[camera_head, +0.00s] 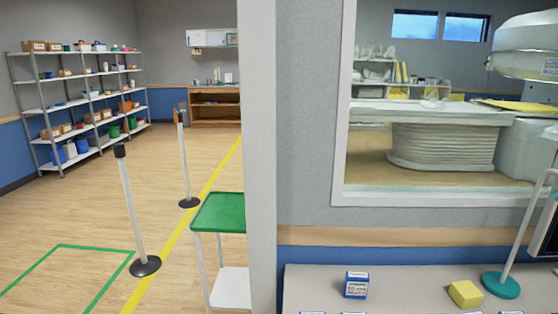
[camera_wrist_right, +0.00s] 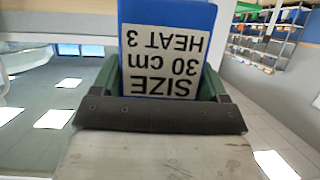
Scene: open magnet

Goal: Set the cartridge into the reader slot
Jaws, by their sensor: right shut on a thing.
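In the right wrist view, my right gripper (camera_wrist_right: 158,88) is shut on a blue block (camera_wrist_right: 126,12) with a white label reading "SIZE 30 cm HEAT 3", upside down in that view. I take this block to be the cartridge. Green jaw parts show on both sides of it, and its lower end is hidden behind the dark gripper edge. Neither gripper shows in the head view. I cannot make out a reader slot in either view. A similar small blue box with a white label (camera_head: 355,285) sits on the grey bench (camera_head: 405,277) in the head view.
A yellow block (camera_head: 465,293) and a teal round base with a pole (camera_head: 501,284) stand on the bench at right. More labelled items are cut off at the bottom edge. A white wall post (camera_head: 260,150) divides the view. A green-topped stand (camera_head: 218,212) is left of it.

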